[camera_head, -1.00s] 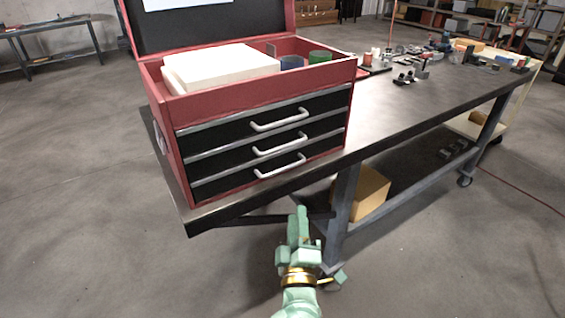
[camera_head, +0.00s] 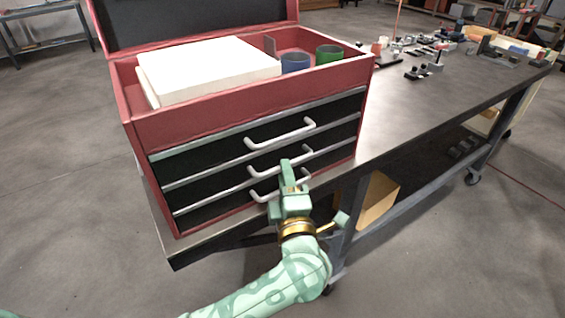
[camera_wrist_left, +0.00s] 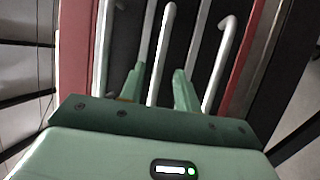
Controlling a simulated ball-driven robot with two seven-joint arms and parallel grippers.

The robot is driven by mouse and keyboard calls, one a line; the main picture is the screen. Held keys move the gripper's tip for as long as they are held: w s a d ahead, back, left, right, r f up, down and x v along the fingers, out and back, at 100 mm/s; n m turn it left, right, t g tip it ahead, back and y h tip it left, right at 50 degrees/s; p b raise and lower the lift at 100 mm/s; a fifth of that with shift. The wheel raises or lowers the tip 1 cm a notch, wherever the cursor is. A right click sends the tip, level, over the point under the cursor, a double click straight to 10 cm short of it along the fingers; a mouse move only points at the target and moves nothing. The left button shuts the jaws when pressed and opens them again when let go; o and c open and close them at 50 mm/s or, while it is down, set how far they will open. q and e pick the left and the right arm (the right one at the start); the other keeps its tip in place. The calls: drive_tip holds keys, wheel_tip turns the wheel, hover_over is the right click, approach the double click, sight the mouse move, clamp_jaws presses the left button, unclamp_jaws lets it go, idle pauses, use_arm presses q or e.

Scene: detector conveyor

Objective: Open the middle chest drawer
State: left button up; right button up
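The red tool chest (camera_head: 135,130) stands on the workbench with three black drawers, all shut. The middle drawer (camera_head: 212,184) has a pale bar handle (camera_head: 262,172), partly hidden behind my left gripper (camera_head: 287,168). In the left wrist view, my left gripper (camera_wrist_left: 159,88) has its two green fingers apart. The middle handle (camera_wrist_left: 161,50) shows in the gap between them; I cannot tell whether the fingertips reach past the bar. My right gripper is not in view.
The top drawer handle (camera_head: 282,134) and bottom drawer handle (camera_head: 260,196) lie close above and below the left gripper. The chest's open top holds a white block (camera_head: 205,70), a blue cup (camera_head: 295,63) and a green cup (camera_head: 328,55). The bench top (camera_head: 440,95) extends right.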

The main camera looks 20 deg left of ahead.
use_arm(q)
drive_tip(key=shift+w+a+r, duration=0.15)
drive_tip(key=shift+w, duration=0.05)
clamp_jaws()
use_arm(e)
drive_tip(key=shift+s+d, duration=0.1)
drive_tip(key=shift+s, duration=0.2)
